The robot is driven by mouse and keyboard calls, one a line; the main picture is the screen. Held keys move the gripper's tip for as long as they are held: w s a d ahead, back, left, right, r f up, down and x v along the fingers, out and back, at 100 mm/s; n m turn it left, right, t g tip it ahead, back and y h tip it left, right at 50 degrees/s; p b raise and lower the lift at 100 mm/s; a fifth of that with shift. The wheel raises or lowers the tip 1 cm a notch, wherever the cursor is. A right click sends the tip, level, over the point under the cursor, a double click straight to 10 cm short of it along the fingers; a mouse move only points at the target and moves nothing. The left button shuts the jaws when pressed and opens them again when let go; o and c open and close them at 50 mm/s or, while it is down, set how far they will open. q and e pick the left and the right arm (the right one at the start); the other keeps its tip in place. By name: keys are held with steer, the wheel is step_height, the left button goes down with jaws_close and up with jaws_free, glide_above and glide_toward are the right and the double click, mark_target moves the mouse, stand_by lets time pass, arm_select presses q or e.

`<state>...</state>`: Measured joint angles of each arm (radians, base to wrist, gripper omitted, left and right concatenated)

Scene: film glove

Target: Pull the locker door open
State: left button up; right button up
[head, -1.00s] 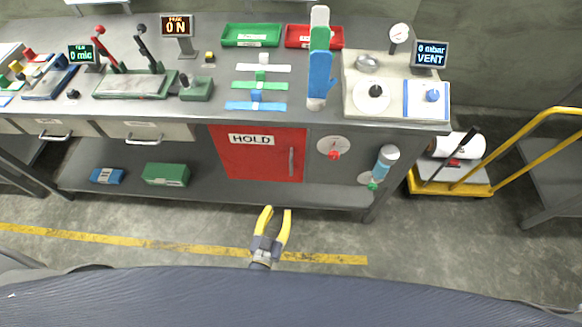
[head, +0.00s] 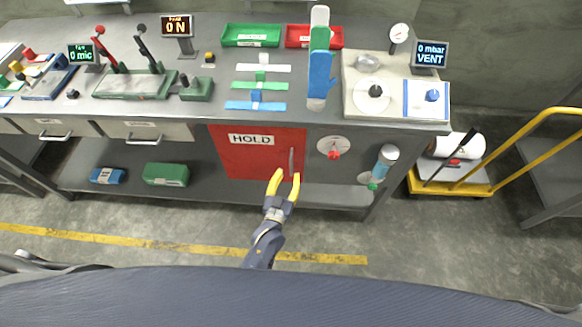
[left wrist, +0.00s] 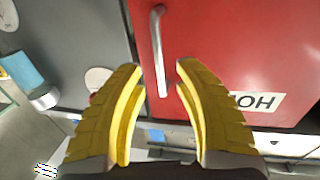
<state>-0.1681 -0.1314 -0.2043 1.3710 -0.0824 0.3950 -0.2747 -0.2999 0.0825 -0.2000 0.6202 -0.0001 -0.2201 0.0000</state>
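The red locker door (head: 250,155) with a HOLD label is set in the front of the bench and looks closed. Its grey vertical bar handle (head: 291,161) is at the door's right side. My left gripper (head: 284,180) has yellow fingers, open and empty, just below and in front of the handle. In the left wrist view the handle (left wrist: 158,50) stands ahead of the gap between the open fingertips (left wrist: 158,78), with its near end at the gap. I cannot tell whether they touch. The door (left wrist: 230,50) fills the right of that view. My right gripper is not in view.
A dial with a red knob (head: 334,148) and a blue-grey cylinder (head: 385,162) are right of the door. A yellow-railed cart (head: 460,180) stands farther right. A green box (head: 166,174) lies on the lower shelf. The floor before the bench is clear.

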mark_target(291, 169)
arm_select(q)
steer(key=shift+w+d, duration=0.2)
steer(key=shift+w, duration=0.85)
steer(key=shift+w+d, duration=0.15)
steer(key=shift+w, duration=0.9)
jaws_close()
